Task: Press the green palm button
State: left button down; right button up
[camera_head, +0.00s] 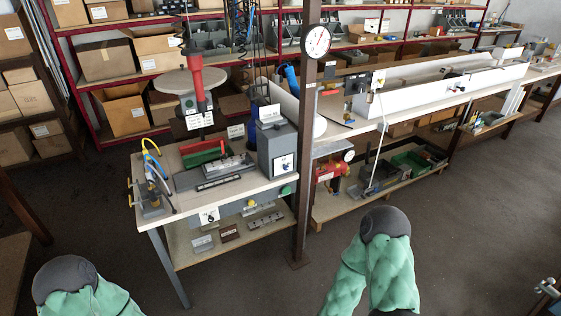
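A small round green button (286,190) is on the front edge of the workbench, near its right end and below the grey box with a white label. It looks like the green palm button, but it is too small to tell its exact shape. Nothing touches it. Neither of my grippers shows in the head view. Only green-sleeved arm parts with dark rounded joints show at the lower left and lower right, well apart from the button.
The floor (250,280) in front is clear.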

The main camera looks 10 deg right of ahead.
aim_at(286, 189)
jog(key=i+u, duration=0.2)
jog(key=i, duration=0.3)
jog(key=i+l+u, duration=0.15)
jog(key=i, duration=0.3)
jog(key=l, duration=0.05)
